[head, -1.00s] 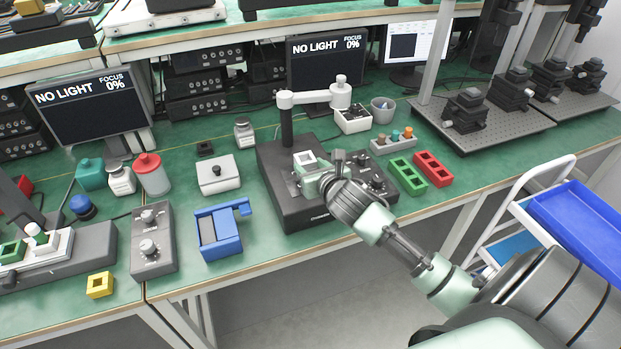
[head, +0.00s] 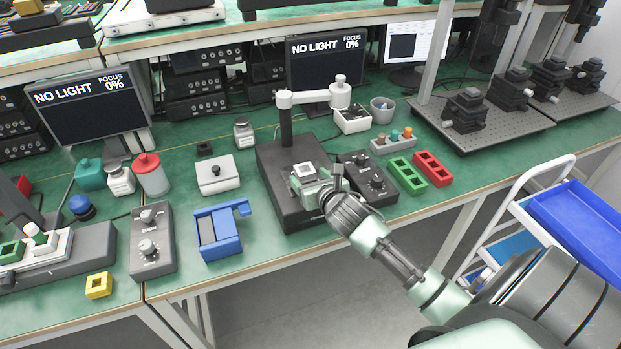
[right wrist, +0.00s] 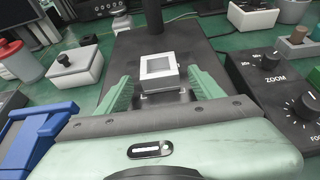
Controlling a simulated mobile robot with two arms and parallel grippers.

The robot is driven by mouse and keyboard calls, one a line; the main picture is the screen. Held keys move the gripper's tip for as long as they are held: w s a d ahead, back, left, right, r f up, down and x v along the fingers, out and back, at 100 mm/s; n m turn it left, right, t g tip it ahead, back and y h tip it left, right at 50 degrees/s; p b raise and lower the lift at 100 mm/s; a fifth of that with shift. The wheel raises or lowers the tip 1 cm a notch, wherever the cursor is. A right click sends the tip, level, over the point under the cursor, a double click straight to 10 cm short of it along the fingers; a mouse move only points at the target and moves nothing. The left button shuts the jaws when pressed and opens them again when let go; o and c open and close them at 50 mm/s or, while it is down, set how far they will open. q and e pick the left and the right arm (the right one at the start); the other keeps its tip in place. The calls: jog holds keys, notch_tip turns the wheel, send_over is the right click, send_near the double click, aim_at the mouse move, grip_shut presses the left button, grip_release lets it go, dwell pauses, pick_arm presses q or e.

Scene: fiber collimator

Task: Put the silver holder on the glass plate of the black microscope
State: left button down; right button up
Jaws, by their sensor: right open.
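The silver holder (head: 303,169), a small square frame with a pale centre, sits on the stage of the black microscope (head: 272,158), under its white arm. In the right wrist view the holder (right wrist: 159,67) lies flat at the glass plate, most of which is hidden beneath it. My right gripper (head: 309,182) is low over the microscope's base. Its green fingers are open, one at each side of the holder's near end, with gaps visible in the right wrist view (right wrist: 163,82). My left gripper is not in view.
A control box with knobs (head: 370,180) stands close right of the microscope. A blue fixture (head: 222,235) and a white box (head: 217,175) stand to its left. Green (head: 407,175) and red (head: 433,168) blocks lie further right. The monitor (head: 325,62) behind reads NO LIGHT, focus 0%.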

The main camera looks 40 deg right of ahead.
jog(key=shift+r, duration=0.2)
jog(key=v, duration=1.2)
jog(key=shift+f, duration=0.1)
